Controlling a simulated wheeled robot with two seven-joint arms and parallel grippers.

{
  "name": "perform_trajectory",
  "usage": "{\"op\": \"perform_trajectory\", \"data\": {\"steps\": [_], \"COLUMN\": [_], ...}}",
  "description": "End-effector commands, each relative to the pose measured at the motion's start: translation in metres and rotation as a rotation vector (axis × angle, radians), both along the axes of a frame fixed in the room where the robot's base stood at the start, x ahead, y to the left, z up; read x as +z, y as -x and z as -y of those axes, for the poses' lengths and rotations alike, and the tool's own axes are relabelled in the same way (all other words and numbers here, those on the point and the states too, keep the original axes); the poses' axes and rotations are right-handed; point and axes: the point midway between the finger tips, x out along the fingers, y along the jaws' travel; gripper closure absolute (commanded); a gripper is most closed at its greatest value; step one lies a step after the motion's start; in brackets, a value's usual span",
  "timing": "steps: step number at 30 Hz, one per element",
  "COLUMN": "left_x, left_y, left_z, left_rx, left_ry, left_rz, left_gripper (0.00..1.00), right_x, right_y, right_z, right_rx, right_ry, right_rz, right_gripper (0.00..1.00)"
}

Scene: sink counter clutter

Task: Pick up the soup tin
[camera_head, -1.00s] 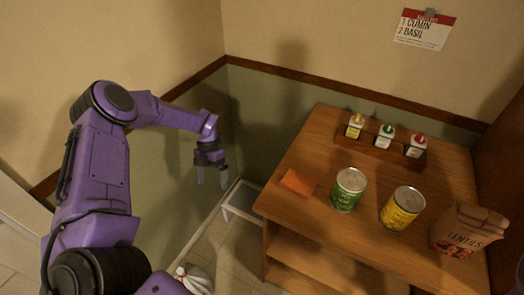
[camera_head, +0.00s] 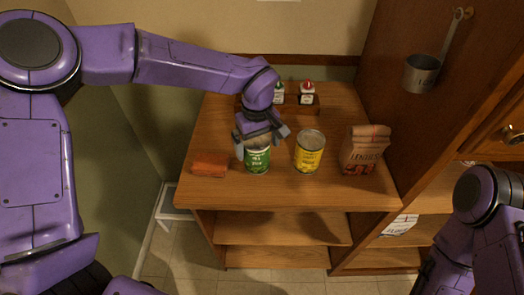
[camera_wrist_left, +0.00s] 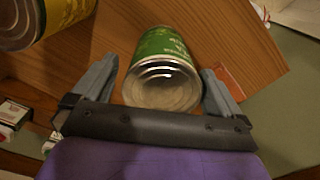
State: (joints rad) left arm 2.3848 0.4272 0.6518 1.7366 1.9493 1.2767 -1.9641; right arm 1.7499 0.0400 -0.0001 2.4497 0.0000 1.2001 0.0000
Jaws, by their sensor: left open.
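A green-labelled tin (camera_head: 257,161) stands upright on the wooden counter. A yellow-labelled tin (camera_head: 309,152) stands to its right. I cannot read clearly which label says soup. My left gripper (camera_head: 261,142) is open above the green tin and hides its top. In the left wrist view the green tin (camera_wrist_left: 163,48) lies between the two spread fingers, its metal lid facing the palm. I cannot tell whether the fingers touch it. The yellow tin also shows at the upper left there (camera_wrist_left: 58,14). My right arm shows at the right edge, its gripper out of view.
An orange packet (camera_head: 210,164) lies left of the green tin. A lentils bag (camera_head: 364,150) stands right of the yellow tin. Small capped bottles (camera_head: 307,93) stand in a rack (camera_head: 318,108) behind. The counter's front strip is clear.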

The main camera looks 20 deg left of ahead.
Motion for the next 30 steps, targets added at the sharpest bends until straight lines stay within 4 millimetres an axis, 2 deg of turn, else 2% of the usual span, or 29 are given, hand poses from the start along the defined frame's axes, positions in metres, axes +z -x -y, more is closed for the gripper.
{"op": "perform_trajectory", "data": {"steps": [1,3,6,12,14,19,26,30], "left_x": [-0.006,-0.019,-0.029,-0.031,-0.031,-0.031,-0.029,-0.021], "left_y": [-0.002,-0.002,-0.002,-0.002,-0.002,-0.002,-0.003,-0.003], "left_z": [-0.001,-0.001,-0.001,-0.001,-0.001,-0.001,-0.001,0.0], "left_rx": [0.0,0.002,0.003,0.004,0.003,0.003,0.003,0.004], "left_ry": [-0.004,-0.003,0.0,0.001,0.001,0.001,0.001,0.001], "left_rz": [-0.003,-0.004,-0.001,-0.001,-0.001,-0.001,0.001,0.003], "left_gripper": [0.0,0.0,0.0,0.0,0.16,0.72,0.73,0.73], "right_x": [0.009,0.009,0.01,0.009,0.009,0.009,0.009,0.007], "right_y": [0.0,0.0,0.0,0.0,0.0,0.0,0.0,0.0], "right_z": [0.0,0.0,0.0,0.0,0.0,0.0,0.0,0.0], "right_rx": [0.0,0.0,0.0,0.0,0.0,0.0,0.0,0.0], "right_ry": [0.0,0.0,0.0,0.0,0.0,0.0,0.0,0.0], "right_rz": [0.0,0.0,0.0,0.0,0.0,0.0,0.0,0.0], "right_gripper": [0.57,0.57,0.57,0.57,0.57,0.57,0.57,0.57]}}
